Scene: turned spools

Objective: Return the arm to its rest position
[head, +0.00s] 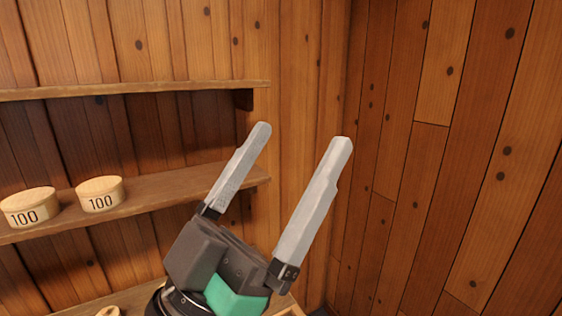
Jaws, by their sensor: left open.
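My left gripper (301,133) is raised in the lower middle of the head view. Its two pale grey fingers point up and to the right and stand wide apart. Nothing is between them. It is in front of the right end of the shelves and does not visibly hold anything. My right gripper is not in view.
A wooden middle shelf (165,192) holds two round tubs marked 100, one at the left edge (29,206) and one beside it (100,194). An empty upper shelf (150,87) is above. A plank wall (440,150) closes the right side.

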